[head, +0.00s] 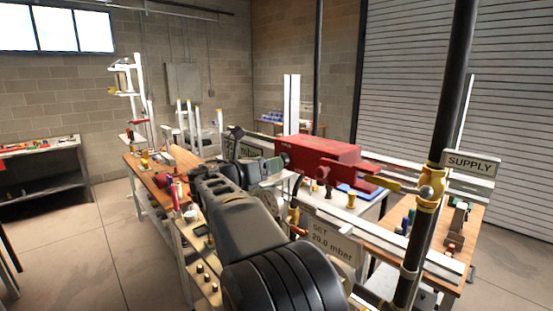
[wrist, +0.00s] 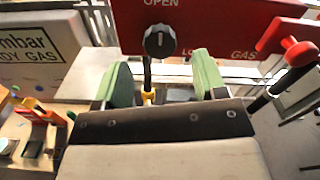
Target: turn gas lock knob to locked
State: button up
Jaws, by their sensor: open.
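The gas lock knob (wrist: 159,41) is round and black with a pale mark. It sits on a red panel (wrist: 215,25) in the wrist view, just below the word OPEN. Its mark appears to point up toward that word. A partly hidden label starting "LO" is to its lower right. My gripper (wrist: 163,78) has green fingers spread apart, with nothing held. The knob appears between and beyond the fingertips, apart from them. In the head view the red box (head: 325,153) is just right of my gripper (head: 277,166); I cannot make out the knob there.
A mbar sign (wrist: 38,48) is at left. In the head view a black pipe (head: 447,95) with a yellow valve (head: 430,187) stands right, and a wooden bench (head: 150,168) behind.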

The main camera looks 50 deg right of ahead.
jog(key=shift+s+d+p, duration=0.15)
jog(key=shift+d+p, duration=0.15)
jog(key=shift+d, duration=1.5)
jog(key=shift+c, duration=0.5)
jog(key=c, duration=0.8)
jog(key=shift+f+m+b, duration=0.1)
jog(key=shift+m+b, duration=6.4)
jog(key=shift+m, duration=2.1)
